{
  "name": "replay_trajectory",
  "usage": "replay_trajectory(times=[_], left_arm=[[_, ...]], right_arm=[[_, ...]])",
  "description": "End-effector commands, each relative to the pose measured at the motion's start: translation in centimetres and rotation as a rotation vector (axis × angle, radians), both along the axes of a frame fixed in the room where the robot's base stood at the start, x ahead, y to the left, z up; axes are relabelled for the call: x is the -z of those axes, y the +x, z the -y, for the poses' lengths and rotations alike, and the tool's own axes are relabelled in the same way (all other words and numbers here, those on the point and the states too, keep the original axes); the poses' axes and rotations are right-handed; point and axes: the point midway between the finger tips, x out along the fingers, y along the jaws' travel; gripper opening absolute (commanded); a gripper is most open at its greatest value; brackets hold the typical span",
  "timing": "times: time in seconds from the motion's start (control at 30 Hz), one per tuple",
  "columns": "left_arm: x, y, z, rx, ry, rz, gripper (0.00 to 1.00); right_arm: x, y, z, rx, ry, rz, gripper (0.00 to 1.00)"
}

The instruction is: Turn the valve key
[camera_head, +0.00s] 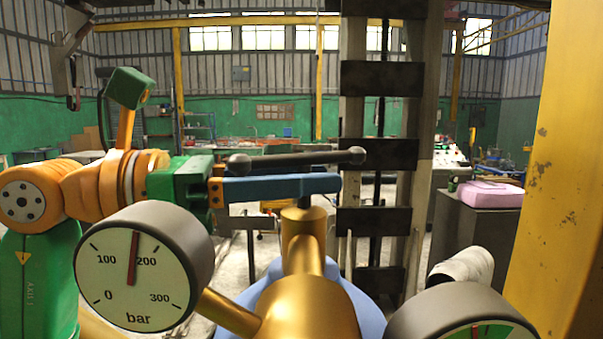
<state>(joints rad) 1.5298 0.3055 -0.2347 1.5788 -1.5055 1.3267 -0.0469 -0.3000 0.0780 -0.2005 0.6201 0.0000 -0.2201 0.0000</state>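The valve key shows as a dark bar (300,159) with a ball at each end, lying nearly level above a brass valve body (305,305). A brass stem (303,225) rises from the body under the bar. My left gripper (333,182) reaches in from the left, with a blue finger running along the near side of the bar, just below it. The other finger is hidden, so I cannot tell whether the gripper touches or grips the bar. My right gripper is not in view.
A pressure gauge (135,265) stands close at front left, its needle between 100 and 200 bar. A second gauge (462,318) is cut off at the bottom right. A dark post (382,150) stands behind the valve. A yellow column (545,190) blocks the right.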

Motion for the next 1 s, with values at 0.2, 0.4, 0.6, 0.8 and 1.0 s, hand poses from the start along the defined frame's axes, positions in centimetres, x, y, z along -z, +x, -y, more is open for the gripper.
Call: replay_trajectory(times=[0.2, 0.4, 0.6, 0.8, 1.0], left_arm=[[0.0, 0.0, 0.0, 0.000, 0.000, 0.000, 0.00], [-0.7, 0.1, 0.0, 0.060, 0.002, -0.007, 0.00], [-1.1, 0.2, 0.0, 0.329, 0.000, -0.014, 0.00], [-0.2, 0.0, 0.0, 0.442, -0.004, 0.000, 0.00], [-0.1, -0.1, -0.1, 0.453, -0.005, 0.003, 0.00]], right_arm=[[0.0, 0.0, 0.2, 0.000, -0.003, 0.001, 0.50], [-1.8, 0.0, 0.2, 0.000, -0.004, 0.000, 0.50], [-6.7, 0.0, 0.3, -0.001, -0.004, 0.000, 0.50], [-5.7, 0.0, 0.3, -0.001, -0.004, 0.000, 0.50], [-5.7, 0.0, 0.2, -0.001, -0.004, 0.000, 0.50]])
